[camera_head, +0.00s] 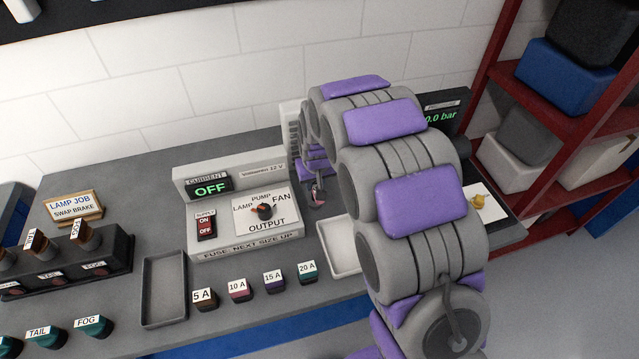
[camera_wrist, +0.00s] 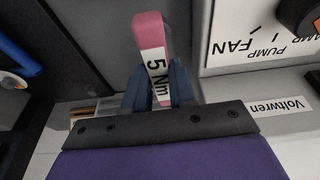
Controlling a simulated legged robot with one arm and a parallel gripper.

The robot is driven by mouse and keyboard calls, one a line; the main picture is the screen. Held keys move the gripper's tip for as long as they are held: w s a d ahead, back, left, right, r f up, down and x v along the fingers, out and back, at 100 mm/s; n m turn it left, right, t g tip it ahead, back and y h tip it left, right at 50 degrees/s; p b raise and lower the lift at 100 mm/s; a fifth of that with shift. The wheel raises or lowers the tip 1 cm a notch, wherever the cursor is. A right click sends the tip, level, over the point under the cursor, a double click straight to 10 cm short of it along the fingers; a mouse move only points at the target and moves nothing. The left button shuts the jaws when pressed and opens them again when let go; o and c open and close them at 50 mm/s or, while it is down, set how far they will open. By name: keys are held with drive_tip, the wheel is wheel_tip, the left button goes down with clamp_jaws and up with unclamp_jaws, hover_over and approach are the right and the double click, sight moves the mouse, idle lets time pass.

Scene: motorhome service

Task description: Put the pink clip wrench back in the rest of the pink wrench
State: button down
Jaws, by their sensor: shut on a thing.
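The pink clip wrench (camera_wrist: 149,27), with a white "5 Nm" label, is between the dark fingers of my gripper (camera_wrist: 161,84) in the wrist view. My gripper is shut on it, and its pink end sticks out past the fingers. In the head view my gripper (camera_head: 316,190) is small and partly hidden behind my arm, just right of the output panel. A bit of pink shows there, above the grey bench. I cannot make out the rest of the pink wrench in either view; my arm covers much of the bench's right side.
The power unit (camera_head: 245,243), with an OFF display and a rotary knob, stands left of my gripper. A white tray (camera_head: 338,262) lies in front, partly behind my arm. Several fuses (camera_head: 238,289) line the bench front. A red shelf (camera_head: 545,163) stands at right.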

drive_tip(key=shift+a+f, duration=0.45)
drive_tip(key=shift+a, duration=0.05)
drive_tip(key=c, duration=1)
unclamp_jaws()
drive_tip(key=d, duration=0.5)
drive_tip(key=shift+r, duration=0.25)
drive_tip(key=shift+o, duration=0.3)
drive_tip(key=a, duration=0.4)
drive_tip(key=shift+a+f, duration=0.2)
drive_tip(key=shift+a, duration=0.15)
drive_tip(key=d+r, duration=0.5)
drive_tip(key=s+a+r+p, duration=0.2)
drive_tip(key=s+a+r, duration=0.15)
drive_tip(key=r, duration=0.25)
drive_tip(key=s+d+r+g, duration=0.1)
drive_tip(key=s+d+r, duration=0.3)
drive_tip(key=s+d, duration=0.4)
drive_tip(key=s+d+m+g, duration=0.1)
drive_tip(key=s+d, duration=0.1)
drive_tip(key=s, duration=0.7)
drive_tip(key=s+d+r+m+g, duration=0.1)
drive_tip(key=s+d, duration=0.1)
drive_tip(key=s, duration=0.8)
drive_tip(key=s+d+r+m+g+b, duration=0.1)
drive_tip(key=s+d, duration=0.2)
drive_tip(key=s, duration=0.7)
drive_tip(key=shift+g+h, duration=0.4)
